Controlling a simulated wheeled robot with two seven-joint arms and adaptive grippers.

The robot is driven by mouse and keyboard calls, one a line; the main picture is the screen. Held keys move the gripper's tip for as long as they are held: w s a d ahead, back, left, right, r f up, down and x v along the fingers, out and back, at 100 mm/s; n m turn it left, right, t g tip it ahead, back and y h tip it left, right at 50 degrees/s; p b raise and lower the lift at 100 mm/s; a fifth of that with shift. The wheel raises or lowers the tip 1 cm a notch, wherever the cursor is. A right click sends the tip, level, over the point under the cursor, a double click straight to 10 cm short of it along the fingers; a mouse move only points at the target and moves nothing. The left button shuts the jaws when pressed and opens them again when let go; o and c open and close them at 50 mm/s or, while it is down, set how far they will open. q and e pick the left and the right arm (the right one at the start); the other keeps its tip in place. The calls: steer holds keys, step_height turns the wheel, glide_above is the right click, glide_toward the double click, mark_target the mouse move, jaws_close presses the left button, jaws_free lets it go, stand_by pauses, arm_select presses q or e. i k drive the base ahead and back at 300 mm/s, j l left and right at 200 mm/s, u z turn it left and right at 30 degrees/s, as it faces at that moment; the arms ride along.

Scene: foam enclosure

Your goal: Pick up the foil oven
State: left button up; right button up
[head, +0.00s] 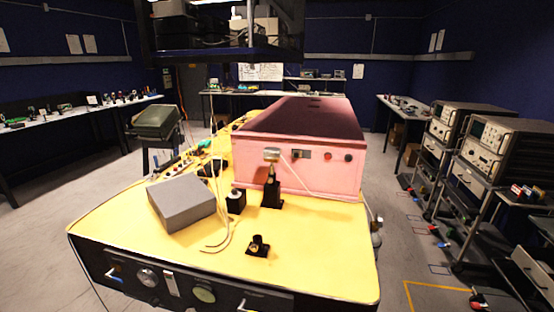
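Nothing in view is plainly marked as the foil oven, and I cannot tell which object it is. A large pink box (310,175) with a dark red top (305,117) stands on the yellow table top (130,232). Its near face has small fittings and round knobs. A plain grey box (181,202) lies at the left front of the table, apart from the pink box. Neither of my grippers shows in the head view.
A black stand (271,193), a small black block (236,201) and a black base (258,246) stand before the pink box. Thin cables lie nearby. The table's front right is mostly clear. Instrument carts (500,150) stand right; a dark shelf (220,55) hangs above.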

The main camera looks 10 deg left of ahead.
mark_target(272, 155)
steer(key=i+l+u, duration=0.15)
steer(key=l, duration=0.3)
steer(key=i+l+u, duration=0.15)
steer(key=l, duration=0.25)
steer(key=i+l+u, duration=0.15)
steer(key=l, duration=0.35)
steer(key=l+u, duration=0.15)
steer(key=l, duration=0.3)
